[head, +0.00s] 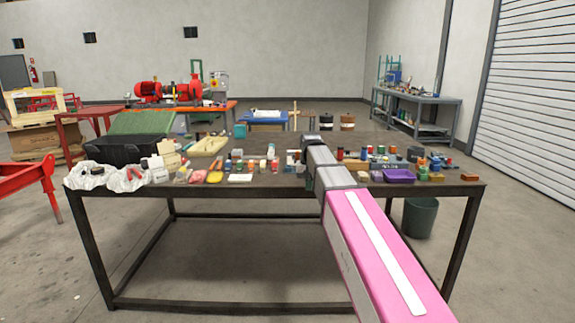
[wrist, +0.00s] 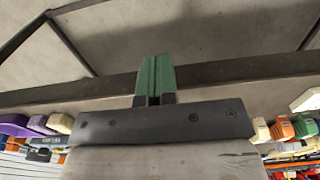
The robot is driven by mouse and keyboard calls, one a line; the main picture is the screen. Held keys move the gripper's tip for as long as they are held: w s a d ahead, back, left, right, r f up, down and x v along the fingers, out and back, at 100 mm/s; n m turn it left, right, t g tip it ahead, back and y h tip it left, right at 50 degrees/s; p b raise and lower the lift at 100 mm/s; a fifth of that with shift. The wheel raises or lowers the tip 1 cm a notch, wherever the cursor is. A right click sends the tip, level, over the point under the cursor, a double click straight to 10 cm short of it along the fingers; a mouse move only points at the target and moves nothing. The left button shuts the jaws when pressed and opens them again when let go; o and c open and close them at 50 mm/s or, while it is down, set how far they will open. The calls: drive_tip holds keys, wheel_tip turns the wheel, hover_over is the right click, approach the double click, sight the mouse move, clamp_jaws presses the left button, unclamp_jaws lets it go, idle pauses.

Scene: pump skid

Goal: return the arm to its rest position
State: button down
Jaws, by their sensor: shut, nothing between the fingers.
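My gripper (wrist: 155,65) shows in the wrist view with its green fingers pressed together and nothing between them. In the head view my pink and grey arm reaches forward from the lower right, over the near edge of the dark workbench (head: 270,187). The fingers cannot be made out there, behind the grey wrist links. The wrist view looks upside down, with bench items at both sides of my gripper and floor beyond the fingers.
Small items crowd the bench on both sides of my arm, including a purple tray (head: 398,176) close on the right and a black bin (head: 128,150) at the left. A bucket (head: 420,217) stands on the floor at the right. Floor in front of the bench looks clear.

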drive_tip(key=s+d+f, duration=0.3)
drive_tip(key=s+f, duration=0.4)
drive_tip(key=f, duration=0.2)
drive_tip(key=s+d+f, duration=0.4)
drive_tip(key=s+f, duration=0.3)
drive_tip(key=f, duration=0.3)
drive_tip(key=s+d+f, duration=0.3)
drive_tip(key=s+f, duration=0.4)
drive_tip(key=f, duration=0.2)
drive_tip(key=shift+s+d+f, duration=0.2)
drive_tip(key=shift+s+d, duration=0.1)
drive_tip(key=shift+d, duration=0.1)
